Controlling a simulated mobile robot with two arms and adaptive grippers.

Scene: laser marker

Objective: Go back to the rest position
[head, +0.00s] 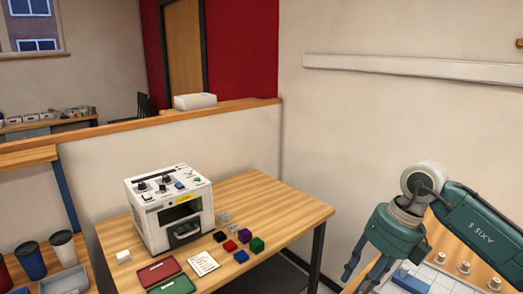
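My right arm comes in from the right edge in the head view. Its gripper (362,276) hangs fingers down, in front of the right end of the wooden table (290,205). The two fingers stand apart with nothing visible between them, though the tips are near the bottom edge. My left gripper is not in view. The white laser marker (168,206) stands on the table. Red, blue, green, purple, black and clear cubes lie beside it, apart from the gripper.
A red tray (157,271), a green tray (172,285), a printed card (204,263) and a white block (123,257) lie on the table. Cups (62,247) stand at left. A gridded surface (446,282) with white knobs and a blue piece is at lower right.

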